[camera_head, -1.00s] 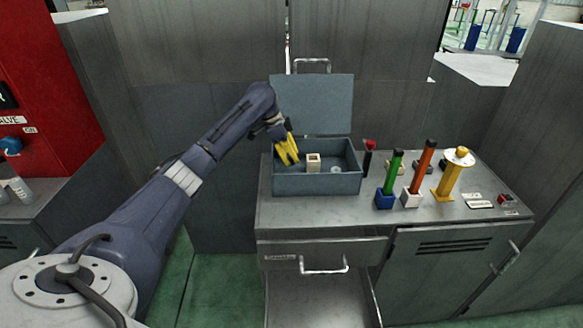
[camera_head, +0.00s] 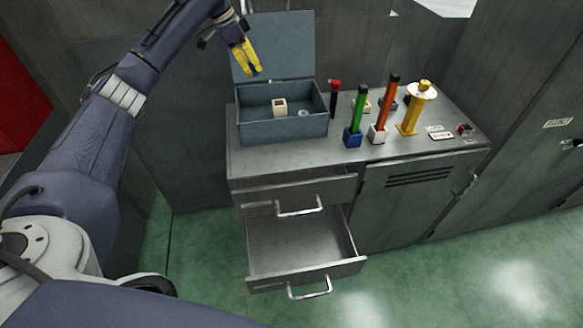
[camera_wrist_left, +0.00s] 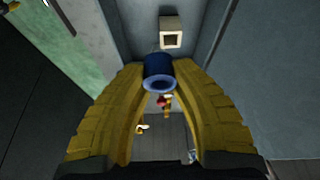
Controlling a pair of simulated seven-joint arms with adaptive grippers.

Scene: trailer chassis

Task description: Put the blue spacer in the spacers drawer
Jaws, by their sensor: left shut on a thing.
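My left gripper (camera_head: 257,74) has yellow fingers and is above the open blue-grey box. In the left wrist view, its fingers (camera_wrist_left: 160,88) are shut on the blue spacer (camera_wrist_left: 159,75), a short dark blue tube with a lighter rim. The spacer is not clearly visible in the head view. The lower drawer (camera_head: 300,250) is pulled out and looks empty. The drawer labels are too small to read. My right gripper is not in view.
The box (camera_head: 285,129), lid raised, holds a cream square spacer (camera_head: 280,107) and a pale ring (camera_head: 304,113). Right of it stand a green post (camera_head: 359,108), an orange post (camera_head: 385,105) and a yellow post (camera_head: 411,115). The floor before the drawers is clear.

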